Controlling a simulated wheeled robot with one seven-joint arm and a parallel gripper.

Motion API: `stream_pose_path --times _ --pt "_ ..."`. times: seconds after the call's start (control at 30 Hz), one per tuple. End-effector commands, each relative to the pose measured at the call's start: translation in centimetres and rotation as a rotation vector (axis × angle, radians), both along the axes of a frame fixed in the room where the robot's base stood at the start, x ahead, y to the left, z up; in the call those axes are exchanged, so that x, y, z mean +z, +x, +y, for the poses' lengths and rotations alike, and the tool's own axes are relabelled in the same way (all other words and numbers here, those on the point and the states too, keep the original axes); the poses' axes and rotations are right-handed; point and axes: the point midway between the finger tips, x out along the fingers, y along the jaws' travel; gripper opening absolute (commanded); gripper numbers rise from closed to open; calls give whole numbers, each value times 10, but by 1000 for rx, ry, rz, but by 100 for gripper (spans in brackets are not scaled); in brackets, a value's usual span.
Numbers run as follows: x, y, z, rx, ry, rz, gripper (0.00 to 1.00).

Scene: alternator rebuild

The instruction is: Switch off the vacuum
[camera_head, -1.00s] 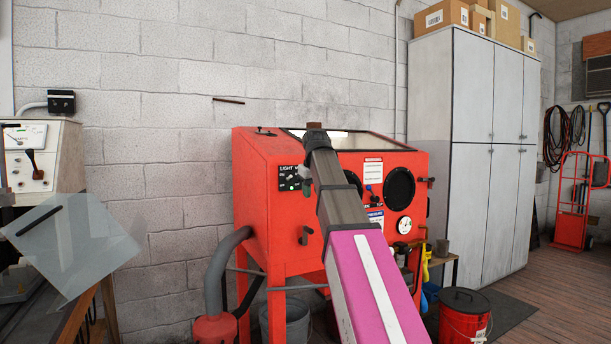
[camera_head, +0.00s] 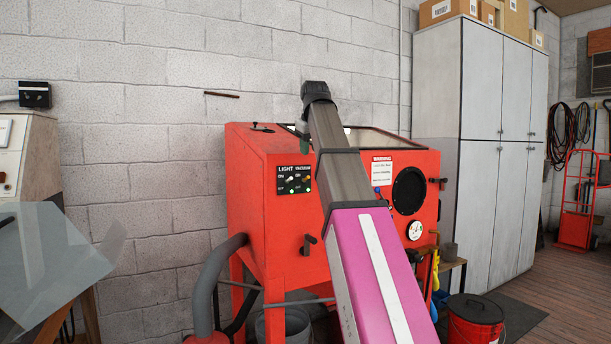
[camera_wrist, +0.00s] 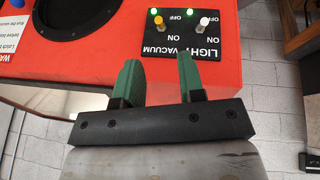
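A black switch panel labelled LIGHT and VACUUM (camera_head: 294,180) is on the front of the red cabinet. In the wrist view it appears upside down. The vacuum toggle (camera_wrist: 159,22) has an orange-yellow tip; the light toggle (camera_wrist: 205,21) has a white tip. A green lamp glows by each switch, the vacuum's lamp (camera_wrist: 154,11) and the light's lamp (camera_wrist: 189,12). I cannot tell which way the levers point. My gripper (camera_wrist: 160,76) is open and empty, its two green fingers pointing at the panel, apart from the toggles. In the head view my arm hides most of it.
The red blasting cabinet (camera_head: 245,205) has round black ports (camera_head: 409,191) and a gauge (camera_head: 416,230). A grey hose (camera_head: 205,290) curves at its left. A clear sheet (camera_head: 55,255) is at lower left. Grey lockers (camera_head: 484,160) and a red bin (camera_head: 475,320) are at right.

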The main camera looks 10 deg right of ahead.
Motion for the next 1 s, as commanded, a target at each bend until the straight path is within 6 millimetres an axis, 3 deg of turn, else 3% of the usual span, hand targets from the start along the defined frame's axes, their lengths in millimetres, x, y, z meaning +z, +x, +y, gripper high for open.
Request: stream_pose_path --times 0.23,0.7,1.0 --pt "-15 6 0 1 -1 1 36" --pt "-82 37 -1 0 0 0 36" --pt "-97 45 -1 0 0 -1 36"
